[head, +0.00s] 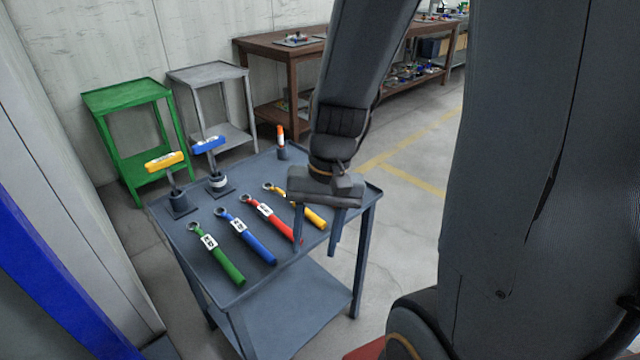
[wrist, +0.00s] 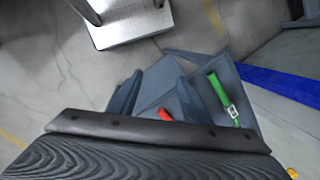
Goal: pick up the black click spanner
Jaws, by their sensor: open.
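I cannot make out a black spanner in either view. Several spanners lie in a row on the grey table (head: 300,262): green (head: 223,262), blue (head: 247,240), red (head: 272,218) and yellow (head: 313,215), each with a ring end toward the back. White labels show on the green, blue and red ones. My gripper (head: 317,240) is open and empty above the table's right side, in front of the red and yellow spanners and partly covering the yellow one. In the wrist view the open fingers (wrist: 156,88) show, with the green spanner (wrist: 218,92) and part of a red one (wrist: 165,114).
An orange-and-white upright piece (head: 281,140) stands at the back corner. A green stand (head: 127,97), a grey stand (head: 207,73) and a brown workbench (head: 275,48) are behind.

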